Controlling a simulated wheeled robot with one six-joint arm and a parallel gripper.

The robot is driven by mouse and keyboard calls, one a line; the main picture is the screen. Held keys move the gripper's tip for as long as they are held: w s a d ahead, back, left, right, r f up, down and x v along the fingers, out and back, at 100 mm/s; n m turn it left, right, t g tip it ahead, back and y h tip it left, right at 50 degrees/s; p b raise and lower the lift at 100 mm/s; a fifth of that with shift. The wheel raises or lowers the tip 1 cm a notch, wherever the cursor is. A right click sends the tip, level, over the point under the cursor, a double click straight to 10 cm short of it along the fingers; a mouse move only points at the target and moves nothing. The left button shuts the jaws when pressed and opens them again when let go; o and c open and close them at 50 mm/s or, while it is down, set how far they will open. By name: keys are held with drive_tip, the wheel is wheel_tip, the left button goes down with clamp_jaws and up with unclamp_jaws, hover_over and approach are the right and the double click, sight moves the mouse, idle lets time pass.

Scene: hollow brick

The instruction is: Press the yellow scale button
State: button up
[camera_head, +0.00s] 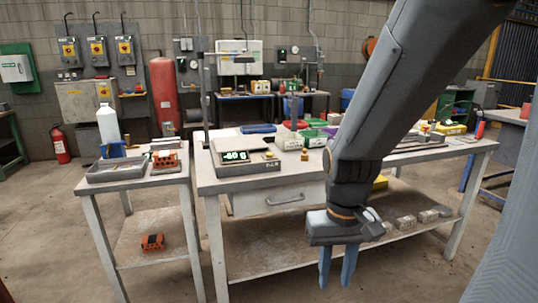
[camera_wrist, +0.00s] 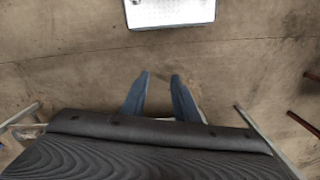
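The scale (camera_head: 247,168) stands near the left front of the main workbench. It is a grey box with a light plate and a lit green display (camera_head: 235,157). A small yellowish knob, seemingly the scale button (camera_head: 269,155), is at the right of the display; its details are too small to tell. My gripper (camera_head: 336,280) hangs downward in front of the workbench, right of the scale and below the tabletop level. Its two blue fingers are apart with nothing between them. In the wrist view the fingers (camera_wrist: 158,78) show over bare floor; the scale is not recognisable there.
The workbench (camera_head: 225,185) has a drawer (camera_head: 280,200) and a lower shelf with several bricks. A side table (camera_head: 140,180) at left holds a grey tray (camera_head: 118,170) and a white bottle (camera_head: 108,124).

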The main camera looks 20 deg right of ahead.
clamp_jaws()
idle(1.5)
